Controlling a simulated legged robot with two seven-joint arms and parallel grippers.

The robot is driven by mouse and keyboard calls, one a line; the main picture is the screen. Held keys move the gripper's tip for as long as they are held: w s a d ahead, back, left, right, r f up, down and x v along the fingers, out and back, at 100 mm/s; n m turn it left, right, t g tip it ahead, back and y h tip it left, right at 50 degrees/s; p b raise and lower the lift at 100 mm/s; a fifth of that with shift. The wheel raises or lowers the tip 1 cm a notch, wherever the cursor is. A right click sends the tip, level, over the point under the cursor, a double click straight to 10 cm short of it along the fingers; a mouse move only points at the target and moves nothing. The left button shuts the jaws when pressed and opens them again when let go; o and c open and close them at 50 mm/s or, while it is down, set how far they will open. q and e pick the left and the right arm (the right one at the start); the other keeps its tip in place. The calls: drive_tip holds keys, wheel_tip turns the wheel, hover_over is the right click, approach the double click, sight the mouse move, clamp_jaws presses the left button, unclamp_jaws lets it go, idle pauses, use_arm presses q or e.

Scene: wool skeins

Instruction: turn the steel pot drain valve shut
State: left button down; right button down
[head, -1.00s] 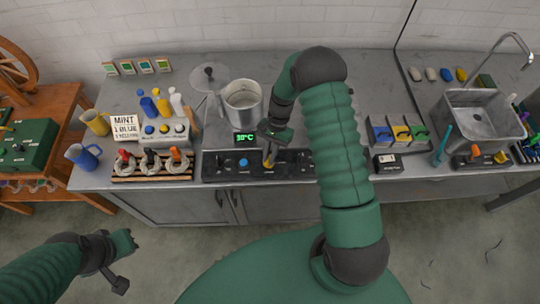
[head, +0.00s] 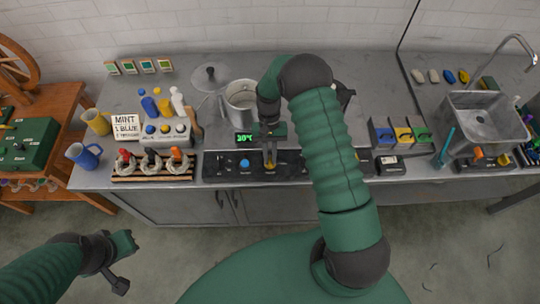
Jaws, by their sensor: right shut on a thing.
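The steel pot (head: 241,98) stands on the grey counter, its right side partly hidden by my right arm. My left gripper (head: 121,262) is open and empty above the floor at the lower left.
A green temperature display (head: 244,138) stands between pot and panel. Right are coloured holders (head: 402,134) and a sink (head: 484,122). My right arm covers the middle counter.

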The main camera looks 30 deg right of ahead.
drive_tip(key=c, duration=1.4)
unclamp_jaws()
drive_tip(key=shift+c, duration=0.2)
drive_tip(key=b+v, duration=0.2)
drive_tip(key=v, duration=1.4)
drive_tip(key=shift+w+r, duration=0.2)
drive_tip(key=shift+r, duration=0.15)
drive_tip(key=s+a+n+t+h, duration=0.1)
drive_tip(key=s+a+n+t, duration=0.2)
drive_tip(key=s+a, duration=0.2)
drive_tip(key=s+a+f+n+t+h, duration=0.1)
drive_tip(key=s+a+n+t, duration=0.2)
drive_tip(key=s+a, duration=0.3)
drive_tip(key=s, duration=0.4)
drive_tip(key=shift+s+f+t, duration=0.3)
drive_tip(key=shift+s, duration=0.05)
